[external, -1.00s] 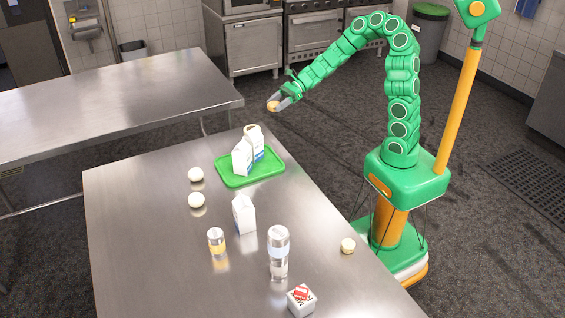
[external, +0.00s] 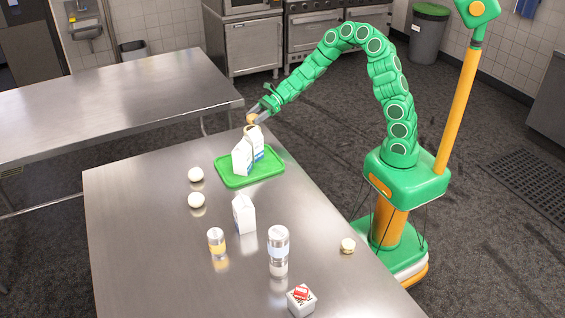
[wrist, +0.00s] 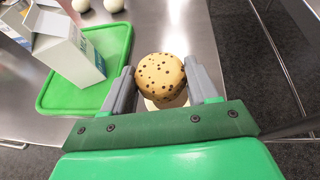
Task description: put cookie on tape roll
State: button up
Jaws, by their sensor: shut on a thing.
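My gripper (external: 257,115) is shut on a round cookie (external: 252,119) over the far end of the table. In the wrist view the cookie (wrist: 160,72) is golden with dark chips and sits between the two grey fingers. A tan ring, apparently the tape roll (external: 250,127), shows just below the cookie in the external view, partly hidden behind the milk cartons. A pale piece of it (wrist: 152,103) seems to show under the cookie in the wrist view. I cannot tell whether the cookie touches it.
A green tray (external: 236,182) with white cartons (external: 243,157) stands close beside my gripper. The table's edge is close.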

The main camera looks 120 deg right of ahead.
jog(key=shift+w+d+f, duration=0.15)
jog(key=shift+w+f, duration=0.05)
jog(key=shift+f, duration=0.1)
jog(key=shift+w+f, duration=0.1)
jog(key=shift+f, duration=1.55)
jog(key=o, duration=1)
jog(key=shift+f, duration=0.1)
jog(key=shift+o, duration=0.2)
